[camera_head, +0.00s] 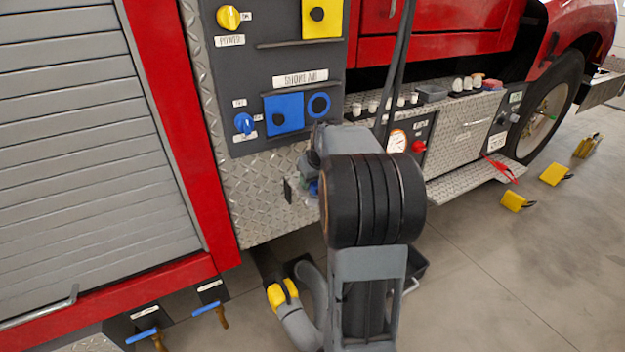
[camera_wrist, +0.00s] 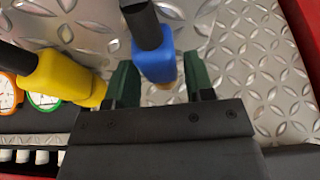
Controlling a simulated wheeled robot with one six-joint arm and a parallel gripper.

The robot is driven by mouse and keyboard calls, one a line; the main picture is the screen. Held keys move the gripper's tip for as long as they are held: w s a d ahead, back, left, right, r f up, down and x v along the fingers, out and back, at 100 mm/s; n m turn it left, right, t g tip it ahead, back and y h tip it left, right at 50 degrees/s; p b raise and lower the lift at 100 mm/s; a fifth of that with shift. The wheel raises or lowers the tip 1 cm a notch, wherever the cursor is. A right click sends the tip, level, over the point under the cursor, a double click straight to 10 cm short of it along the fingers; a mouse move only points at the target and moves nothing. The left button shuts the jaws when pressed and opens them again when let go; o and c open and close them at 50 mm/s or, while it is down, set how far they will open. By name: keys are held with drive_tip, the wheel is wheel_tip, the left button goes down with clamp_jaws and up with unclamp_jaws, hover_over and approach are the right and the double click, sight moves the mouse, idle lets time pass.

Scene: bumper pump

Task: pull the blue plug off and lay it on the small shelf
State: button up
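The blue plug (camera_wrist: 155,62), with a thick black cable at its top, lies between my gripper's two green fingers (camera_wrist: 160,82) in the wrist view. The fingers stand apart on both sides of it, and a thin gap seems to show on the right. A brass-coloured end shows below the plug; whether it is seated in a socket is hidden. In the head view my arm covers most of the gripper, and only a small blue patch shows beside it. A ledge with white cups (camera_head: 440,98) lies right of the grey panel; I cannot tell whether it is the small shelf.
A yellow plug (camera_wrist: 62,78) with its own black cable sits close left of my fingers. The grey panel (camera_head: 240,75) carries blue and yellow fittings. A diamond-plate step (camera_head: 478,182) juts out lower right. Open floor (camera_head: 530,270) lies right of my arm, with yellow chocks (camera_head: 515,201).

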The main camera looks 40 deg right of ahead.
drive_tip(key=shift+o, duration=1.2)
drive_tip(key=p+v, duration=0.3)
drive_tip(key=v, duration=1)
drive_tip(key=shift+s+r, duration=0.2)
drive_tip(key=shift+r, duration=0.2)
